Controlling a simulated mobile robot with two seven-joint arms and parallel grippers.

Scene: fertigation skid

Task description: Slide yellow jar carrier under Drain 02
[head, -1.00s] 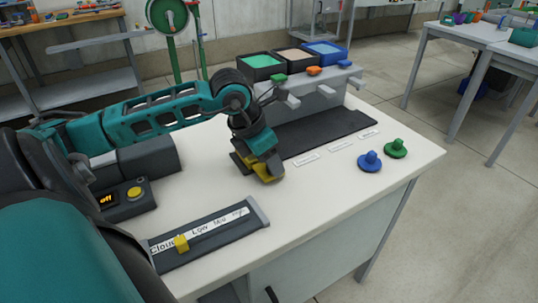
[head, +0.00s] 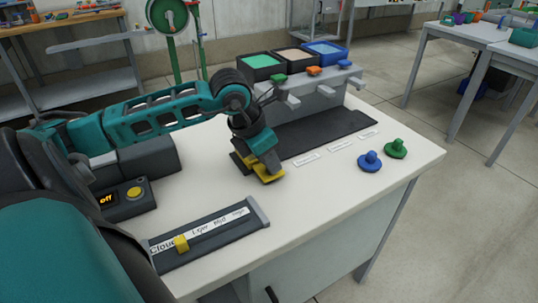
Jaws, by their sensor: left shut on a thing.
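My left gripper (head: 264,168) is over the near left end of the dark mat and points down. It is shut on the yellow jar carrier (head: 269,178), which shows only in part as yellow pieces below and beside the fingers. The rest of the carrier is hidden by the gripper. Grey drain spouts (head: 293,101) stick out from the grey block under three bins, behind and right of the gripper. I cannot read which one is Drain 02. My right gripper is not in view.
A dark mat (head: 325,130) lies before the spouts, with small white labels (head: 340,146) along its front. A blue knobbed piece (head: 370,161) and a green one (head: 396,148) stand at right. A slider gauge (head: 215,237) and a box reading "off" (head: 122,203) are nearer.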

